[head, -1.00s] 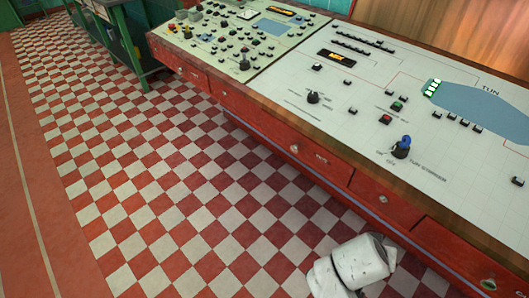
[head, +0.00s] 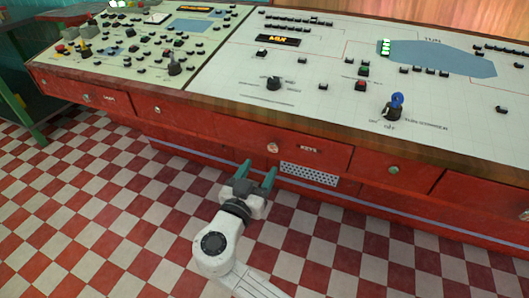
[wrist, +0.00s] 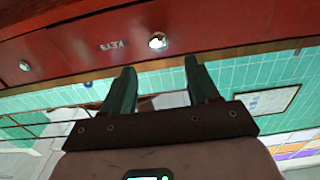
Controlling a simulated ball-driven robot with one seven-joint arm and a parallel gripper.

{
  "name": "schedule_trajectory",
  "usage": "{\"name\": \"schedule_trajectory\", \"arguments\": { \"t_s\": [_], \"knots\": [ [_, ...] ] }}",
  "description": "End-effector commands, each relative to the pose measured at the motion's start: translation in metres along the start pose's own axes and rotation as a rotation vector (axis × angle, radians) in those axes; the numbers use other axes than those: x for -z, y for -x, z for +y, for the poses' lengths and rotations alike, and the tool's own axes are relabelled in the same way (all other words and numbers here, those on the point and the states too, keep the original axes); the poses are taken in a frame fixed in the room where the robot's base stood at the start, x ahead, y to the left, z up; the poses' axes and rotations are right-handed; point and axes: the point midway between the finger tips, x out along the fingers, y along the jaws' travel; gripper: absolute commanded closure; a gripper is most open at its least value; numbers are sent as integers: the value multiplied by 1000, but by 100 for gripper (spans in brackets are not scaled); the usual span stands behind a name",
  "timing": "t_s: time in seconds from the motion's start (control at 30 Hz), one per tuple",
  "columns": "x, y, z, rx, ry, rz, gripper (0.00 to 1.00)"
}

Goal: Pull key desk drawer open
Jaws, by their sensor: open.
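The key desk drawer (head: 315,155) is a red front labelled KEYS in the control desk, and it looks shut. Its small round metal knob (head: 272,147) is left of the label. In the wrist view the drawer (wrist: 90,50) fills the top, with its knob (wrist: 157,41) just beyond the fingertips. My gripper (head: 258,170) has two green fingers, open and empty, in front of and slightly below the knob in the head view. In the wrist view my gripper (wrist: 161,64) has the knob lined up between its fingers, apart from them.
The long control desk (head: 230,92) has a sloped panel with switches and a blue key switch (head: 396,103). Other red drawers sit either side, one with a knob (head: 393,169). A metal grille (head: 309,174) is below. The checkered floor (head: 90,215) is open at left.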

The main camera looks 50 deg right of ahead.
Motion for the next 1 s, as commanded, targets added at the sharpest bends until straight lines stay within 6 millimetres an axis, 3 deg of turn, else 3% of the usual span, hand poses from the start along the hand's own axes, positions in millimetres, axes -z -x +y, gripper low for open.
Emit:
{"name": "schedule_trajectory", "arguments": {
  "t_s": [0.2,0.4,0.6,0.87,1.0],
  "knots": [
    [0,-42,0,-4,0,0,40],
    [0,-69,0,-2,0,-2,40],
    [0,-81,1,-2,1,-2,40],
    [0,-82,0,-1,1,-2,40],
    [0,-82,0,-1,1,-2,53]
  ]
}}
